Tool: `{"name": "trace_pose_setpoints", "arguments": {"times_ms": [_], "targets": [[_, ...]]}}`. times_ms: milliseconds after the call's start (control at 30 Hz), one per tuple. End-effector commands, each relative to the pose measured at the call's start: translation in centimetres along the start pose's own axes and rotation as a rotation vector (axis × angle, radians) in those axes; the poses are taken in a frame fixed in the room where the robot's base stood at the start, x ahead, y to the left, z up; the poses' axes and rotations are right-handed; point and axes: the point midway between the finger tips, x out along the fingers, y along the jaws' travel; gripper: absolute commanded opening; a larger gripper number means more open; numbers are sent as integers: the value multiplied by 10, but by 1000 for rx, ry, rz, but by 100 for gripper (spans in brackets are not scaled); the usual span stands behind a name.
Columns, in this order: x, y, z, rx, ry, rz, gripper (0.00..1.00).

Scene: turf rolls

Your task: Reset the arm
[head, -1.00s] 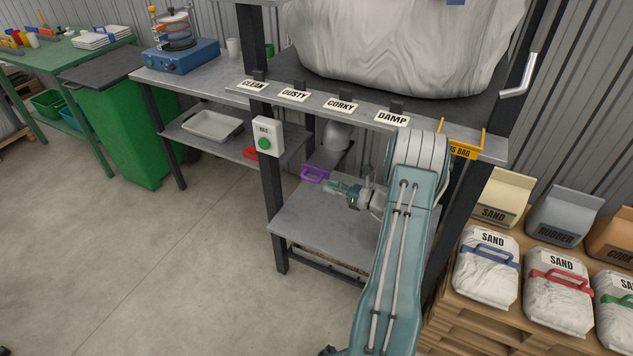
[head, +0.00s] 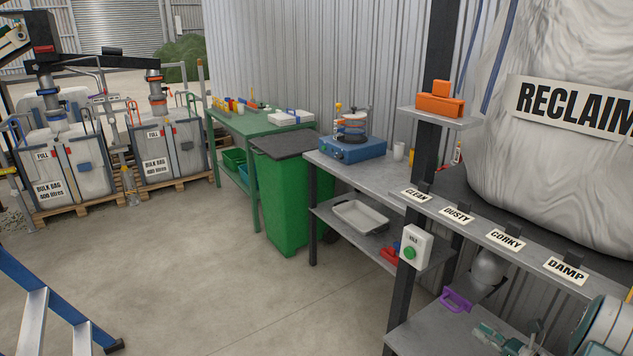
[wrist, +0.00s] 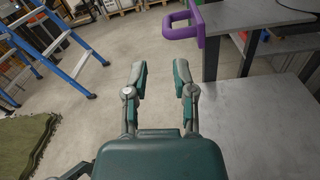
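My gripper (wrist: 161,80) shows in the wrist view with its two fingers apart and nothing between them. It is over the edge of a grey shelf (wrist: 262,115), with concrete floor beyond the fingertips. In the head view, part of my gripper (head: 497,343) shows at the bottom right, above the same low shelf, below the frame with the CLEAN, DUSTY, CORKY and DAMP labels. My arm is cut off by the bottom right corner there. A purple handle (head: 456,300) is close by; it also shows in the wrist view (wrist: 183,22), ahead and right of the fingers, apart from them.
The hanging RECLAIM bag (head: 560,120) is above. A switch box (head: 415,246) is on the frame post. A green bin (head: 290,195) and a bench with a blue machine (head: 352,148) stand left. A blue ladder (head: 50,300) is at the lower left. The middle floor is clear.

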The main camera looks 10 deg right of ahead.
Motion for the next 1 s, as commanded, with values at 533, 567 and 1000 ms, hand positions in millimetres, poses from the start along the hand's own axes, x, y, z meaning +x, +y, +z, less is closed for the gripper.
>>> {"name": "trace_pose_setpoints", "arguments": {"times_ms": [533,567,1000], "targets": [[99,201,99,-641,414,628,34],[100,213,102,-685,432,663,34],[74,351,134,-1382,632,1107,34]]}}
